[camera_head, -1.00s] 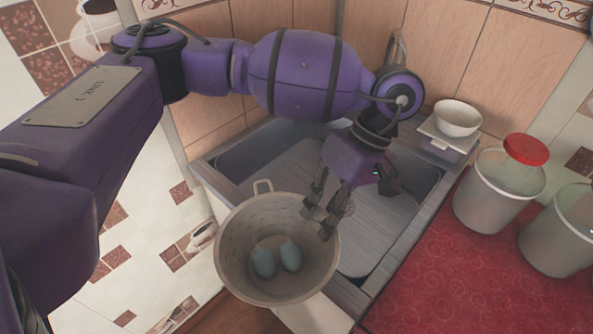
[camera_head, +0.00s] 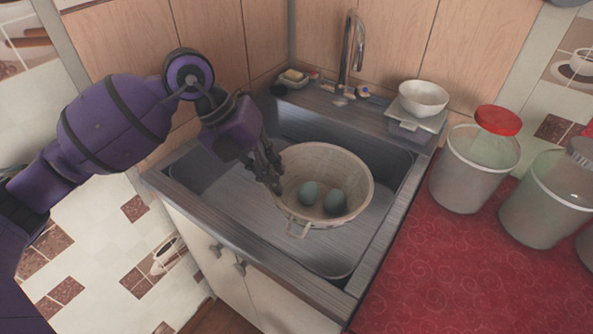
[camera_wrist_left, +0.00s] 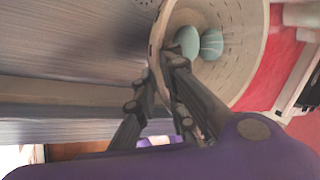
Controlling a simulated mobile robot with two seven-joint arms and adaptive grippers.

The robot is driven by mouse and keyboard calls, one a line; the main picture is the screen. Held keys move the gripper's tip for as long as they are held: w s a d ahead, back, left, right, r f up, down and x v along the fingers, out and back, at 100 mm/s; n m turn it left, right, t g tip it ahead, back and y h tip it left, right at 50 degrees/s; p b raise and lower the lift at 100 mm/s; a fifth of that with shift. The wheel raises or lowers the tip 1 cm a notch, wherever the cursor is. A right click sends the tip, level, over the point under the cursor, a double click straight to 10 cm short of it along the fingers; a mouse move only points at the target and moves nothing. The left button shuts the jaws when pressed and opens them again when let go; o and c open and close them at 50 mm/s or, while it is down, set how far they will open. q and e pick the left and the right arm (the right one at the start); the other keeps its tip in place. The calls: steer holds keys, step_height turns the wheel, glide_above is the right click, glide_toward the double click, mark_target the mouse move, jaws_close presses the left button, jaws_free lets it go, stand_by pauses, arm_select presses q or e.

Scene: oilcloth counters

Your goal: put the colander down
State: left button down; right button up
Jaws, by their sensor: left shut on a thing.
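The colander (camera_head: 356,171) is a round beige bowl with a loop handle, holding two blue-green egg-shaped things (camera_head: 321,197). In the head view it is over the sink basin (camera_head: 341,264); I cannot tell whether it touches the bottom. My left gripper (camera_head: 272,176) is shut on the colander's left rim. In the left wrist view the fingers (camera_wrist_left: 160,80) meet at the colander's wall (camera_wrist_left: 247,50), with the two blue-green things (camera_wrist_left: 200,43) inside. My right gripper is in neither view.
A faucet (camera_head: 352,50) stands behind the sink. A white bowl (camera_head: 424,98) sits on a small scale at the back right corner. Canisters, one red-lidded (camera_head: 473,165), stand on the red counter (camera_head: 430,285), whose front is clear.

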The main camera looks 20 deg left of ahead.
arm_select(q)
steer(key=w+a+f+n+t+y, duration=0.1)
steer(key=w+a+f+n, duration=0.1)
steer(key=w+f+n, duration=0.1)
steer(key=w+a+f+n+t+y+p, duration=0.1)
steer(key=w+a+f+n, duration=0.2)
steer(key=w+f+n, duration=0.1)
steer(key=w+a+f+n+t+p, duration=0.1)
steer(key=w+a+f+n+t, duration=0.1)
steer(key=f, duration=0.5)
steer(key=shift+w+a+n+y, duration=0.2)
steer(key=shift+w+n, duration=0.15)
steer(key=shift+w, duration=0.2)
steer(key=shift+w+a+n+y, duration=0.1)
steer(key=shift+w+a+n, duration=0.2)
steer(key=shift+w, duration=0.3)
steer(key=shift+w+a+n+y, duration=0.15)
steer(key=shift+w+n, duration=0.2)
steer(key=shift+w, duration=0.2)
steer(key=shift+f+t, duration=0.15)
steer(key=shift+t, duration=0.15)
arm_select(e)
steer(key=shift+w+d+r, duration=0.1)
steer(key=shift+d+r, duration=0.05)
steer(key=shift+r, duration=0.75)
arm_select(q)
steer(key=shift+f, duration=0.1)
